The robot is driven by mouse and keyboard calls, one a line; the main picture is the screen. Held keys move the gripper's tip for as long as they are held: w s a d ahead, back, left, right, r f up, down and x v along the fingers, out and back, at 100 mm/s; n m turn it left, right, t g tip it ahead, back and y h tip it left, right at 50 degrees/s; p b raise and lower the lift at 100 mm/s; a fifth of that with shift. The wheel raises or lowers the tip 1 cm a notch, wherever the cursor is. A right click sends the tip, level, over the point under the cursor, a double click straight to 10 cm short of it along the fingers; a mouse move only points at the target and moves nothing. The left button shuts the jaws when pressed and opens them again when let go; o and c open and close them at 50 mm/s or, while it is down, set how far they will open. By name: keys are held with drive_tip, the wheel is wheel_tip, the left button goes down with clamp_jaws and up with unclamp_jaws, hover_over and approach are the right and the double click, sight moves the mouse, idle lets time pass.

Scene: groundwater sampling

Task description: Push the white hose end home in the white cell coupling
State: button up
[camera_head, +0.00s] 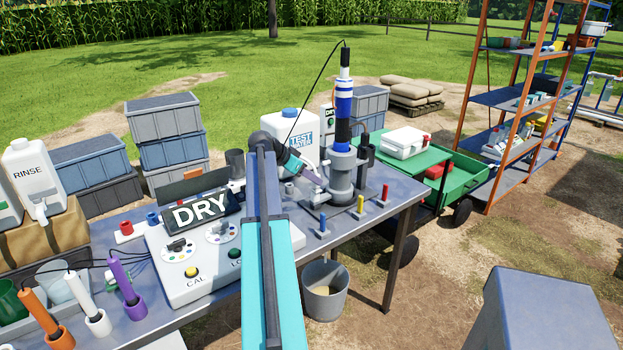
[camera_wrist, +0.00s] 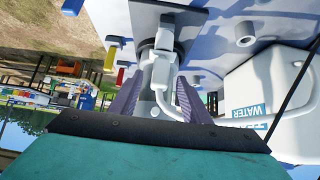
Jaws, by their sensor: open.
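The grey flow cell (camera_head: 342,178) stands on a dark plate at the table's right part, with a blue, white and black probe (camera_head: 344,95) upright in it. In the wrist view a white fitting (camera_wrist: 163,62), apparently the cell coupling, sits in front of the grey body. A curved white hose (camera_wrist: 186,98) runs beside it, close to the right finger. My gripper (camera_wrist: 160,90) is open, its two purple fingers on either side of these white parts. In the head view my gripper (camera_head: 312,178) is at the cell's left side. How far the hose end sits in the coupling cannot be told.
Coloured posts (camera_head: 361,205) stand along the table's right edge. The meter reading DRY (camera_head: 205,208) lies left of my arm. A white test water container (camera_head: 290,130) stands behind the cell. A bucket (camera_head: 325,290) stands on the ground below the table edge.

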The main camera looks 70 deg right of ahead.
drive_tip(key=b+v, duration=0.2)
drive_tip(key=v, duration=1)
drive_tip(key=shift+w+a+r, duration=0.15)
drive_tip(key=shift+a+r, duration=0.05)
drive_tip(key=shift+r, duration=0.05)
drive_tip(key=shift+r, duration=0.15)
idle(0.4)
